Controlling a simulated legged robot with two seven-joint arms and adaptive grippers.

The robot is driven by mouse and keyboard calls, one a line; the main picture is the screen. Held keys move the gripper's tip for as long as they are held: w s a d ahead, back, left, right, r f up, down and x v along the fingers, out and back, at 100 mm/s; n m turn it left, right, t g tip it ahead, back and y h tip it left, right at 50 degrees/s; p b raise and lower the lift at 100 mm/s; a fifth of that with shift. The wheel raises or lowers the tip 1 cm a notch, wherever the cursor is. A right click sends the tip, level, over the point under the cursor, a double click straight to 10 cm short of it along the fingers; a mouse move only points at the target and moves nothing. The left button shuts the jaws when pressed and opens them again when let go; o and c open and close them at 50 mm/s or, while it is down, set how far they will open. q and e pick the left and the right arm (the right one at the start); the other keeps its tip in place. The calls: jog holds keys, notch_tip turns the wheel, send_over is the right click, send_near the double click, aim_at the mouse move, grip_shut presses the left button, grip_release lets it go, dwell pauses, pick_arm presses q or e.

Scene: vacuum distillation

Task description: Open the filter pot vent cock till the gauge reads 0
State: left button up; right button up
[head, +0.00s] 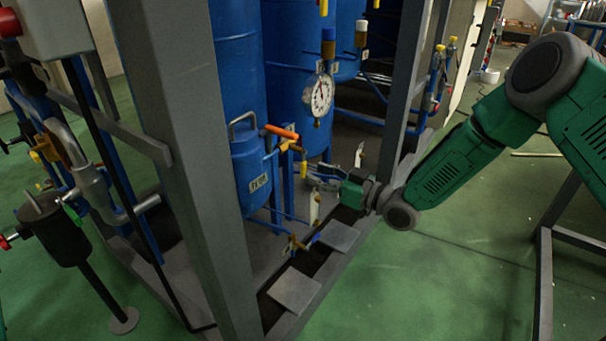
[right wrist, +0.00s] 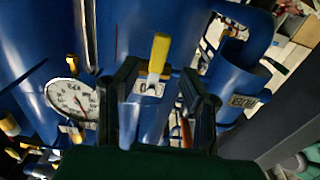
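The small blue pot (head: 250,165) with a carry handle and a label stands inside the frame; a labelled blue vessel (right wrist: 238,75) shows at right in the right wrist view. A white dial gauge (head: 318,95) is above and right of the pot and also shows in the right wrist view (right wrist: 72,98); its reading is too small to tell. A yellow cock handle (right wrist: 158,52) appears between and beyond my right fingertips, with a small label below it. My right gripper (head: 318,183) is open, right of the pot, with its fingers apart (right wrist: 160,92). My left gripper is out of view.
An orange-handled valve (head: 281,132) sits on piping beside the pot. A grey post (head: 190,150) stands at the left front, and another post (head: 400,90) is near my right arm. Large blue tanks (head: 237,60) are behind. Green floor is open at right.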

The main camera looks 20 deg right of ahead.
aim_at(305, 169)
jog(key=b+x, duration=0.1)
jog(key=x, duration=0.3)
jog(key=shift+a, duration=0.2)
jog(key=shift+w+d+f, duration=0.1)
jog(key=shift+w+d, duration=0.3)
jog(key=shift+a, duration=0.55)
grip_shut()
